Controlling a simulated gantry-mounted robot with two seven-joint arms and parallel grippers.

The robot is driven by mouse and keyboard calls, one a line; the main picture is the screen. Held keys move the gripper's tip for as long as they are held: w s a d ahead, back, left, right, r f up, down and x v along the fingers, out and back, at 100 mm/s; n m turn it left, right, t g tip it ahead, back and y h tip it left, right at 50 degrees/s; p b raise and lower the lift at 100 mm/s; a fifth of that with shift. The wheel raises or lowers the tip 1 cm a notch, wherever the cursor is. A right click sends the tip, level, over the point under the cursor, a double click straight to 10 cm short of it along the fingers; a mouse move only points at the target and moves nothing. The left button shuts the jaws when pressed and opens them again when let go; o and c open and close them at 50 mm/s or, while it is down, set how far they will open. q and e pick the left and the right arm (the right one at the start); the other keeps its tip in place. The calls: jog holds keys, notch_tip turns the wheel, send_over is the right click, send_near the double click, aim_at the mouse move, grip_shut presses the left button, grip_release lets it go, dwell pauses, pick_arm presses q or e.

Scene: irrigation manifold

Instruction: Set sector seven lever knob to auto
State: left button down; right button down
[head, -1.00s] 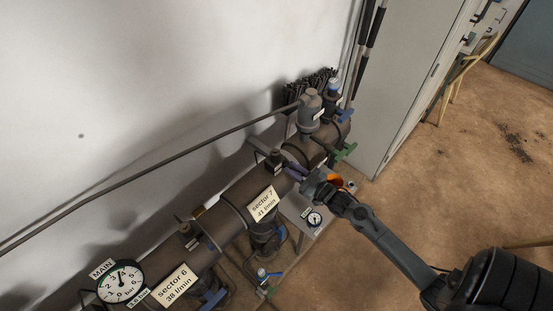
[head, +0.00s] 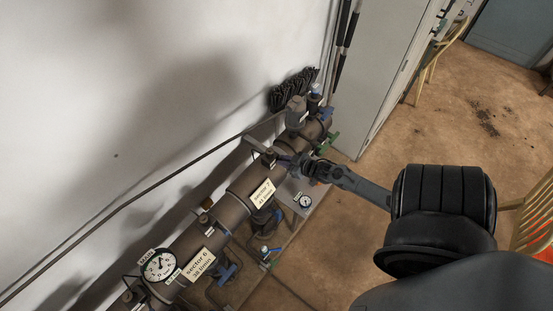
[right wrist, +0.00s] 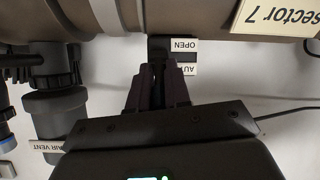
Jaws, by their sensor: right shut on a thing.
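The sector 7 label (head: 263,194) is on the brown manifold pipe, and it shows upside down in the right wrist view (right wrist: 278,14). My right gripper (head: 288,159) reaches the pipe just beyond that label. In the right wrist view its dark purple fingers (right wrist: 158,72) are shut on the dark sector seven lever knob (right wrist: 160,46), which they partly hide. An OPEN tag (right wrist: 184,45) and a partly covered AUTO tag (right wrist: 186,69) are beside the knob. I cannot tell the knob's exact setting. My left gripper is not in view.
The MAIN gauge (head: 160,265) and sector 6 label (head: 189,268) are nearer along the pipe. A small gauge (head: 305,201) sits below the pipe. A green handle (head: 331,139) is farther along, before a grey cabinet (head: 373,70).

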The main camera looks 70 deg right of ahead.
dwell(0.3)
jog(key=c, duration=1.1)
grip_release()
jog(key=v, duration=1)
jog(key=shift+s+r, duration=0.25)
jog(key=shift+s, duration=0.1)
